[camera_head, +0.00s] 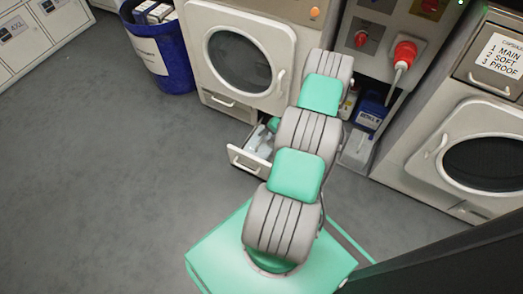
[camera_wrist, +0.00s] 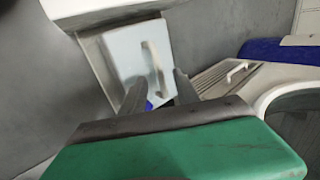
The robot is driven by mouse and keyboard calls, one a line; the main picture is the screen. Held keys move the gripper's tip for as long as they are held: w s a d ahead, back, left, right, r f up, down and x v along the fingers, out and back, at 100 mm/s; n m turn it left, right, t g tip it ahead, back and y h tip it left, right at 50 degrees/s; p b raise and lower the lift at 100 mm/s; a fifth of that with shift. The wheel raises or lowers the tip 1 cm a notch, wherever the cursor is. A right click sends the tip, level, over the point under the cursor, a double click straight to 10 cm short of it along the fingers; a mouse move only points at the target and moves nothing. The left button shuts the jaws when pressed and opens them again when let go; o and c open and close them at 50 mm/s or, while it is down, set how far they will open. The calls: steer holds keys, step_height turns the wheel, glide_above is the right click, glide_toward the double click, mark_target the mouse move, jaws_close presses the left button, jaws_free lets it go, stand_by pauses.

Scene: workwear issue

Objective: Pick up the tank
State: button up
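The tank (camera_wrist: 128,58) is pale blue-white with a raised bar handle (camera_wrist: 153,60), and sits in a pulled-out drawer in the wrist view. In the head view a small part of the tank (camera_head: 264,146) shows in the open drawer (camera_head: 248,162) under the left machine. My gripper (camera_wrist: 160,92) is open, its two dark fingers apart near the handle's lower end. I cannot tell the gap between fingers and handle. A small blue spot (camera_wrist: 149,106) shows by the left finger. In the head view my arm hides most of the gripper.
The left machine (camera_head: 205,45) stands behind the drawer, with a blue bin (camera_head: 170,55) to its left. A blue container (camera_head: 371,112) is in a recess to the right. Another machine (camera_head: 450,150) stands at far right. The grey floor at left is clear.

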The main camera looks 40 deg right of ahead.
mark_target(262, 145)
steer(key=x, duration=0.2)
steer(key=shift+w+f+b, duration=0.1)
steer(key=shift+f+b, duration=0.2)
steer(key=shift+f, duration=0.05)
steer(key=shift+r, duration=0.1)
steer(key=shift+a, duration=0.1)
jaws_close()
stand_by(0.8)
steer(key=shift+r, duration=0.1)
